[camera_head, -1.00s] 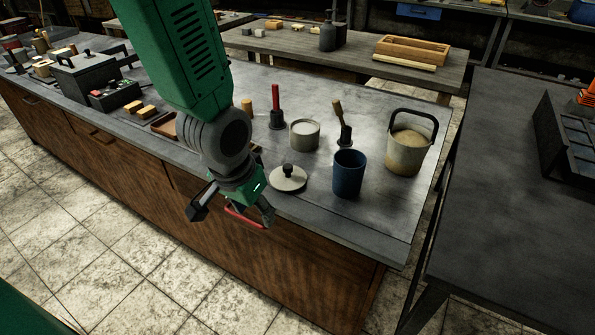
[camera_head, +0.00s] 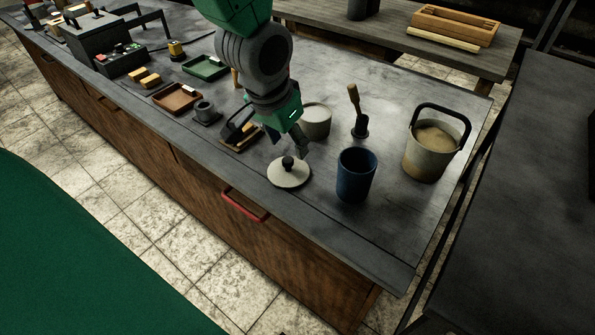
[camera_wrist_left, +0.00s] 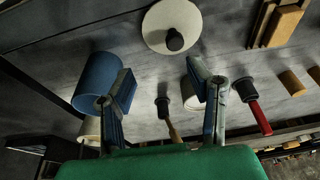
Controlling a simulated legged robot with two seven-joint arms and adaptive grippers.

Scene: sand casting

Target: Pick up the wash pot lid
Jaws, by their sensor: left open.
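The wash pot lid (camera_head: 289,175), a pale disc with a dark round knob, lies flat on the dark bench near its front edge. It also shows at the top of the left wrist view (camera_wrist_left: 170,14). My left gripper (camera_head: 269,140) is open and empty over the bench, just behind the lid in the head view. In the left wrist view the lid lies beyond the spread fingertips (camera_wrist_left: 160,78), not between them. The pale pot (camera_head: 318,122) stands behind the lid, partly hidden by my gripper. My right gripper is not in view.
A blue cup (camera_head: 356,176) stands close to the right of the lid. A brush (camera_head: 359,117) stands behind, and a bucket of sand (camera_head: 424,158) is farther right. Small trays, including a brown one (camera_head: 177,97), lie to the left. The bench front right is clear.

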